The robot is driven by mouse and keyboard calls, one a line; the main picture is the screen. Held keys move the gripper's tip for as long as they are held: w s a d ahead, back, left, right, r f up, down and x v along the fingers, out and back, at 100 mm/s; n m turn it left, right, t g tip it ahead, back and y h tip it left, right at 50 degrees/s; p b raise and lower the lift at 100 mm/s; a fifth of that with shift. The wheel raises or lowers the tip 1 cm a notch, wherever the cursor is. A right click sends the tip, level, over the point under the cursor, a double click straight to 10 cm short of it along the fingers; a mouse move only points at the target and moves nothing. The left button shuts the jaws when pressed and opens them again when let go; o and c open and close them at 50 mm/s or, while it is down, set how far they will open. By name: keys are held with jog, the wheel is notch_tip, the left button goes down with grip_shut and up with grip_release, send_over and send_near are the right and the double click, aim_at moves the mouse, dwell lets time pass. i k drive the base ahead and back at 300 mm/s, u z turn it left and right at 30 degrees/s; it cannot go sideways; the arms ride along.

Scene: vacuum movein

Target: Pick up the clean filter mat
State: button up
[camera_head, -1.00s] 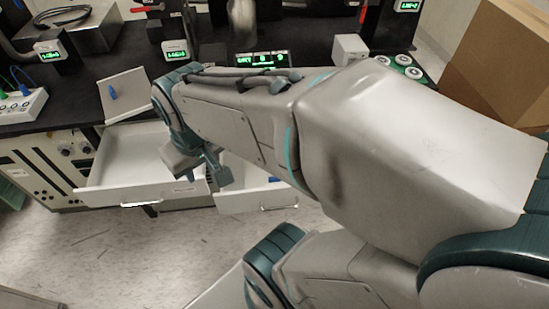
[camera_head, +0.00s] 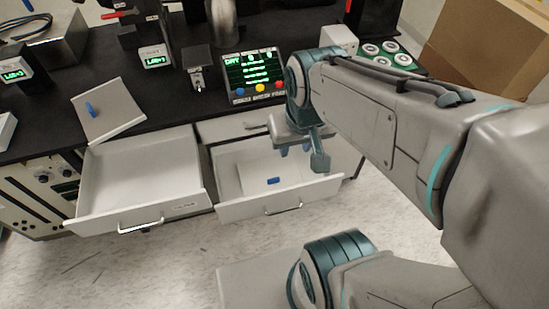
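A pale flat mat with a blue grip (camera_head: 107,112) lies tilted at the table's front edge, above the left drawer. In the open right drawer (camera_head: 235,180) a small blue grip (camera_head: 273,181) shows on a pale surface; the outline of a second mat there is hard to make out. I cannot tell by look which is the clean one. My gripper (camera_head: 296,150) points down above the right part of the right drawer, apart from both blue grips. Its small fingers look spread, with nothing seen between them.
The open left drawer (camera_head: 140,175) is empty. A display (camera_head: 253,75) reading "DRY" stands on the black table (camera_head: 165,100) behind the drawers. A white box (camera_head: 338,38), a green tray with round pieces (camera_head: 385,55) and a cardboard box (camera_head: 490,45) are at right.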

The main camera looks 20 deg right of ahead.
aim_at(258, 176)
jog(key=u, duration=2.7)
jog(key=k, duration=0.65)
jog(key=z, duration=2.65)
